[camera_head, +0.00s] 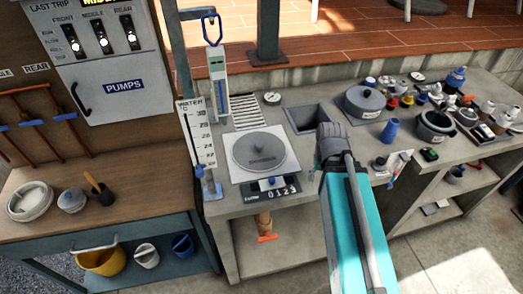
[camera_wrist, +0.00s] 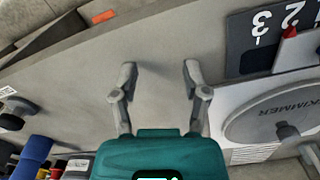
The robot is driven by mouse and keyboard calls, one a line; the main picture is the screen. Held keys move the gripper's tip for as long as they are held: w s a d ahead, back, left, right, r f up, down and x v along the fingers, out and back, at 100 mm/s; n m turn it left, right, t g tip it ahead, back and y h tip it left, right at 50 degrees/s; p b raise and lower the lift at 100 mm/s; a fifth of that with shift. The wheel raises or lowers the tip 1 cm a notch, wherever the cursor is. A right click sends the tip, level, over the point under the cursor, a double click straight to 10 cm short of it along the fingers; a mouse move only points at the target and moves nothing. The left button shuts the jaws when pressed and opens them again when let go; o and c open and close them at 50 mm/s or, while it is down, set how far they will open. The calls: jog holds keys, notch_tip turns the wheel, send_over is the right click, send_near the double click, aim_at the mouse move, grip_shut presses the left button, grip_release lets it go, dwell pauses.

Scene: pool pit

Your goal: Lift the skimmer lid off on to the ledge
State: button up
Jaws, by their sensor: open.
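The skimmer lid (camera_head: 259,150) is a round grey disc lying flat on a square white plate (camera_head: 236,171) on the concrete counter. In the wrist view the lid (camera_wrist: 262,112), lettered SKIMMER, shows at the right edge with a grey knob (camera_wrist: 287,131) on it. My gripper (camera_wrist: 158,75) is open and empty, with bare grey counter between and beyond its fingertips. The lid lies to the right of the fingers in that view, apart from them. In the head view my turquoise arm covers the counter right of the lid, and the fingers cannot be made out.
A square opening (camera_head: 309,118) lies behind right.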

jog(key=shift+o, duration=0.9)
jog(key=shift+w, duration=0.1)
jog(key=shift+w+a+r, duration=0.15)
jog(key=shift+w+r, duration=0.05)
jog(key=shift+r, duration=0.05)
jog(key=w+a+r+n+p, duration=0.3)
jog(key=w+a+r+p, duration=0.7)
jog(key=a, duration=0.2)
notch_tip(320, 180, up, 4)
jog(key=n+g+p, duration=0.1)
jog(key=n+p, duration=0.1)
jog(key=p, duration=0.2)
send_over(259, 143)
jog(key=w, duration=0.1)
jog(key=shift+w+a+h, duration=0.15)
jog(key=shift+a+h, duration=0.1)
jog(key=shift+h, duration=0.05)
jog(key=shift+f, duration=0.1)
jog(key=f+b, duration=0.5)
jog(key=s+f+b, duration=0.1)
jog(key=f+b, duration=0.2)
jog(key=shift+d+f, duration=0.25)
jog(key=shift+s+f+b, duration=0.15)
jog(key=shift+f+b, duration=1.15)
jog(key=shift+b, duration=0.1)
jog(key=shift+s+f+b, duration=0.1)
jog(key=shift+f+b, duration=1.2)
jog(key=shift+b, duration=0.05)
